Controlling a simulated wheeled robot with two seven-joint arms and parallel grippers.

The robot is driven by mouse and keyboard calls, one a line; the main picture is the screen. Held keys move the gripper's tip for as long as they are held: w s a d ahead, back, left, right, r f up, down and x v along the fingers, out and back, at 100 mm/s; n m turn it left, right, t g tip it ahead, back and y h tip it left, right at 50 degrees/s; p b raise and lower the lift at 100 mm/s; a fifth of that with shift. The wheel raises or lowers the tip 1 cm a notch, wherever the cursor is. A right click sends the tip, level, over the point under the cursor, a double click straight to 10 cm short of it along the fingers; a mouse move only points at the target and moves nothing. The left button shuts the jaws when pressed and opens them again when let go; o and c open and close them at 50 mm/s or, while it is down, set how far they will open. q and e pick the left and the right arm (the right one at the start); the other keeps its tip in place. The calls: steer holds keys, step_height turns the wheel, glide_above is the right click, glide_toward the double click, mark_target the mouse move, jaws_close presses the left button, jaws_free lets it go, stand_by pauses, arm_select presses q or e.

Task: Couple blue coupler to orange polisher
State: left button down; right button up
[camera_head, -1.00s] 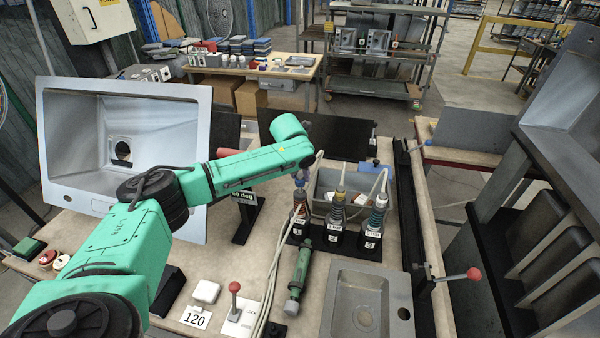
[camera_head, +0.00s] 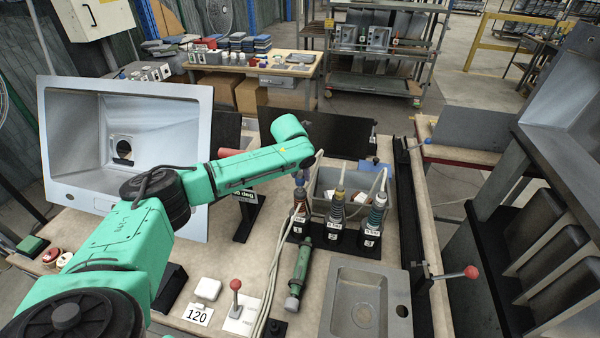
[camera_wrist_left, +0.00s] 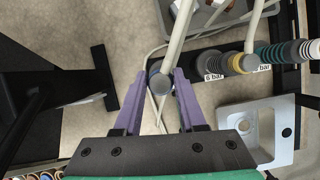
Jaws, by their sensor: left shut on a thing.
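My left gripper (camera_wrist_left: 168,90) has purple fingers shut around a pale hose end with a blue-grey collar, which I take to be the blue coupler (camera_wrist_left: 158,83). In the head view the blue part (camera_head: 300,182) shows just above a brownish-orange upright tool (camera_head: 300,205), likely the orange polisher. This tool stands leftmost in a black holder (camera_head: 340,244). The coupler looks in line with the tool's top, but I cannot tell whether they touch or are joined. In the wrist view the tool below is hidden. My right gripper is out of view.
Yellow-ringed (camera_head: 338,207) and teal-ringed (camera_head: 376,212) tools with hoses stand to the right. A green tool (camera_head: 300,268) lies in front. A grey bin (camera_head: 325,185) is behind, a small sink (camera_head: 358,305) at front right, a large sink (camera_head: 70,190) at left.

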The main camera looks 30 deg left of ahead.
mark_target(300, 179)
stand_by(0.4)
arm_select(q)
steer(key=shift+p, duration=0.55)
steer(key=shift+f+b, duration=0.45)
steer(key=shift+f, duration=1.15)
steer(key=shift+c, duration=2)
jaws_free()
steer(key=b+v, duration=0.3)
steer(key=v, duration=1.1)
steer(key=shift+r, duration=0.25)
